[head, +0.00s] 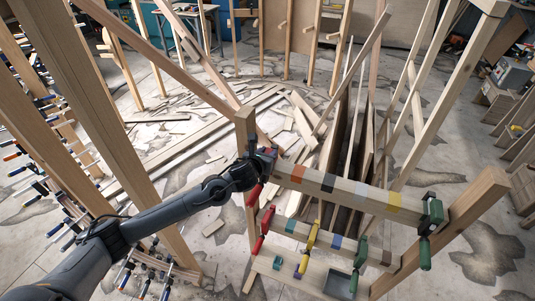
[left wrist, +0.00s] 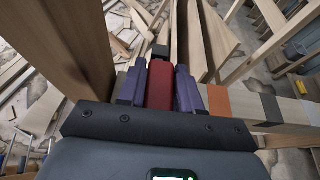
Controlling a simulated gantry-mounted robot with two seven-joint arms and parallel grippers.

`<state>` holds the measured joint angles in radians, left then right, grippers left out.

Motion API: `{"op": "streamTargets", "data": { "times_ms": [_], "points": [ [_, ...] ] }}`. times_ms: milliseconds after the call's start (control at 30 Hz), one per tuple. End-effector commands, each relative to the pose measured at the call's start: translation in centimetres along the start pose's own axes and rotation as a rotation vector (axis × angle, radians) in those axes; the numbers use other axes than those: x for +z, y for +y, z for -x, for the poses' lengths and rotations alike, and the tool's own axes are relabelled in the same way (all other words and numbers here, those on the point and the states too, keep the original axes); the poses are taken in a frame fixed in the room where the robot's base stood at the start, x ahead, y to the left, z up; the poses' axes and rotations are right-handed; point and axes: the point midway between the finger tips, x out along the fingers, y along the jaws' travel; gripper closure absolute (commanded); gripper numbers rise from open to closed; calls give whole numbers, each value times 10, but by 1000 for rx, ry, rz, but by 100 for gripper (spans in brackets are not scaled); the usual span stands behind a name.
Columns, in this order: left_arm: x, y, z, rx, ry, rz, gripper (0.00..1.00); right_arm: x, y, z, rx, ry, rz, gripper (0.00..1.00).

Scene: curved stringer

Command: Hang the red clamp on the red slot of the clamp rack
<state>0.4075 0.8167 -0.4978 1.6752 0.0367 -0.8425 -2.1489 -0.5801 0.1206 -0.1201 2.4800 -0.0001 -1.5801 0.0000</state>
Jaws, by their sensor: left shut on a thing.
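My left gripper (head: 266,160) is at the left end of the upper rail of the wooden clamp rack (head: 345,187). It is shut on a red clamp (head: 255,194), whose red handle hangs down beside the left post. In the left wrist view the red clamp (left wrist: 160,84) sits between the two purple fingers (left wrist: 158,90), with its black end beyond them. The upper rail shows orange, black, pale grey and yellow slot marks; the red slot is not visible, and the gripper covers the rail's left end. I cannot tell whether the clamp rests on the rail. My right gripper is out of view.
A green clamp (head: 431,217) hangs at the upper rail's right end. On the lower rail hang another red clamp (head: 262,230), a yellow clamp (head: 308,247) and a green clamp (head: 357,268). Wooden posts and leaning boards surround the rack. Many clamps stand at far left.

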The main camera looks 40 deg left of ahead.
Motion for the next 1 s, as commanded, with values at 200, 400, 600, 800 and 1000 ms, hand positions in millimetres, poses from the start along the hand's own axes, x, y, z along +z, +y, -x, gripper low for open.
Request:
{"op": "streamTargets", "data": {
  "times_ms": [200, 400, 600, 800, 1000],
  "points": [
    [-3, 0, -2, 0, -5, 2, 100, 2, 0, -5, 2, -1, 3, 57],
    [-3, 0, -2, 0, -5, 3, 100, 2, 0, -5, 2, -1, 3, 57],
    [-3, 0, -2, -1, -4, 2, 100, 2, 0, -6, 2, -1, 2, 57],
    [-8, 0, -4, -1, -4, 2, 100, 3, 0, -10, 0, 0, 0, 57],
    [-13, 0, -6, -1, -4, 2, 100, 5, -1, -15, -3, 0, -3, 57]
  ]
}}
